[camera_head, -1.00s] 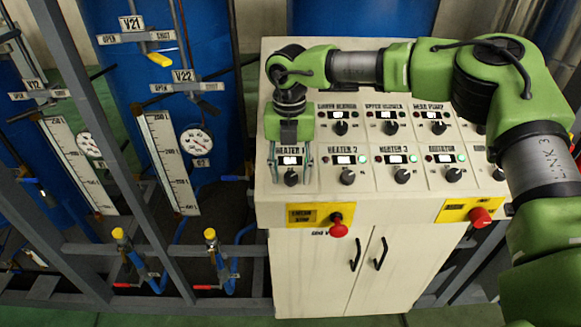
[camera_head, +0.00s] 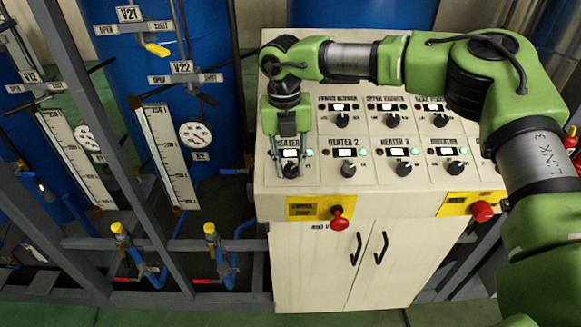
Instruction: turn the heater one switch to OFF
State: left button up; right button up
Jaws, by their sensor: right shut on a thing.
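The heater one switch (camera_head: 291,171) is a black knob under the label HEATER 1, at the left end of the lower row on the cream control panel (camera_head: 330,186). My right gripper (camera_head: 290,170) reaches down over it from above, its two thin fingers on either side of the knob. It is shut on the knob. The fingers partly cover the label and lamps around the knob, and the knob's exact setting is hard to read. My left gripper is not in view.
The heater 2 knob (camera_head: 348,170) sits close to the right. Red emergency buttons (camera_head: 338,218) stick out from the panel's front edge. A grey frame with pipes, gauges (camera_head: 195,136) and blue tanks (camera_head: 110,70) stands at the left. Cabinet doors (camera_head: 345,265) are below.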

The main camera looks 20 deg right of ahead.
jog(key=n+h+b, duration=0.1)
jog(key=n+b, duration=0.1)
jog(key=n+h+b, duration=0.1)
jog(key=n+b, duration=0.1)
jog(key=n, duration=0.1)
jog(key=shift+a+f, duration=0.15)
jog(key=shift+a, duration=0.05)
jog(key=n+h+b, duration=0.1)
jog(key=n+b, duration=0.1)
jog(key=n, duration=0.1)
jog(key=shift+n+t, duration=0.3)
jog(key=shift+t, duration=0.1)
jog(key=shift+s+n+h+b, duration=0.1)
jog(key=shift+n+h+b, duration=0.2)
jog(key=shift+n+b, duration=0.25)
jog(key=shift+r+n, duration=0.2)
jog(key=shift+n, duration=0.05)
jog(key=o, duration=1.1)
jog(key=v, duration=1.2)
jog(key=shift+s+a, duration=0.1)
jog(key=shift+s, duration=0.15)
jog(key=shift+f, duration=0.1)
